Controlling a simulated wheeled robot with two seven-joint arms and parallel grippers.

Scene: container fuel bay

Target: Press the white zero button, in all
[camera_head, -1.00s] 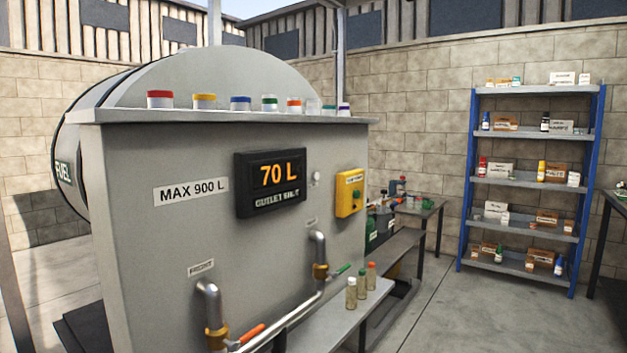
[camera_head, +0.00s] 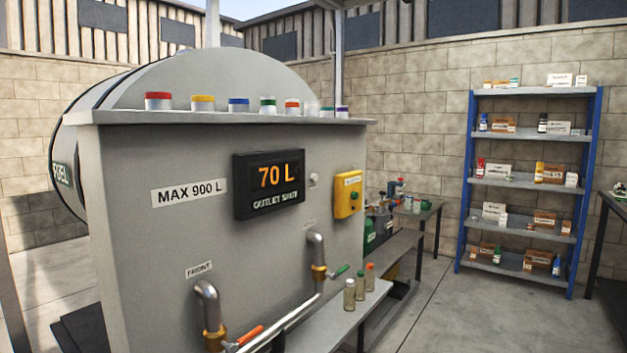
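A small round white button (camera_head: 313,180) sits on the grey front panel of the fuel tank cabinet (camera_head: 130,240). It is between the black display (camera_head: 269,184) on its left and a yellow box (camera_head: 348,194) on its right. The display reads "70 L" in orange, with a smaller line under it that seems to say the outlet is shut. The yellow box carries a small label and a dark round part. Neither of my grippers shows in the head view.
Pipes with an orange-handled valve (camera_head: 250,335) and a green-handled valve (camera_head: 340,271) stick out below the display. Several small bottles (camera_head: 360,286) stand on a low ledge. Coloured-lid jars line the cabinet top.

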